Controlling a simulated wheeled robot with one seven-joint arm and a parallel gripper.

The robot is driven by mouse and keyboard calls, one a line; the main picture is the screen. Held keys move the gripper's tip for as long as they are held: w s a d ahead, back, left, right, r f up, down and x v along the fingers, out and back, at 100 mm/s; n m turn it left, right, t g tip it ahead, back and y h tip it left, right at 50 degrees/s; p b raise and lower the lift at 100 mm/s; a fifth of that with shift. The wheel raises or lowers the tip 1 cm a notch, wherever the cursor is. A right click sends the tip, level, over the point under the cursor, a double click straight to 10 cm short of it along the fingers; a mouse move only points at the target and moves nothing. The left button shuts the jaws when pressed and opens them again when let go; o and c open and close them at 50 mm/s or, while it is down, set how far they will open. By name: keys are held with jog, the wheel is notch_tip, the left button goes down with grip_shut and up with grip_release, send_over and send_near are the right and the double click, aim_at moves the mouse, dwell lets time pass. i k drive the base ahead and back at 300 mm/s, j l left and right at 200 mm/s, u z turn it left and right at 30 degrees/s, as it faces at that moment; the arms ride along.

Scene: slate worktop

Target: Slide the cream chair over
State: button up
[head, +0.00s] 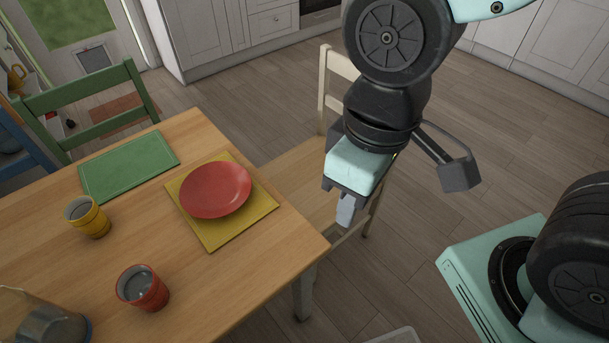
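The cream chair (323,90) stands at the right end of the wooden table. It has a pale frame and a light wooden seat (290,170), partly under the table edge. My arm crosses in front of the chair and hides much of its backrest and the right side of its seat. My gripper (345,211) points down in front of the seat's right part, near the chair's right side. Its fingers show as one small grey piece, so their opening is not clear. I cannot tell whether it touches the chair.
The table (225,290) holds a red plate (215,189) on a yellow mat (252,226), a green mat (128,165), a yellow cup (87,217) and a red cup (142,288). A green chair (80,88) stands behind it. The wooden floor (520,150) to the right looks clear.

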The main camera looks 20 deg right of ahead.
aim_at(297, 173)
jog(key=z, duration=0.25)
jog(key=i+l, duration=0.2)
jog(key=l, duration=0.2)
jog(key=i+l, duration=0.15)
jog(key=l, duration=0.25)
jog(key=i+l, duration=0.2)
jog(key=i+l+u, duration=0.15)
jog(key=l, duration=0.25)
jog(key=i+l, duration=0.2)
jog(key=l, duration=0.15)
jog(key=i+l+u, duration=0.15)
jog(key=l, duration=0.2)
jog(key=i+l, duration=0.15)
jog(key=l, duration=0.2)
jog(key=i+l+u, duration=0.15)
jog(key=l, duration=0.2)
jog(key=i+l, duration=0.15)
jog(key=l, duration=0.2)
jog(key=i+l+u, duration=0.1)
jog(key=i+l, duration=0.35)
jog(key=l, duration=0.15)
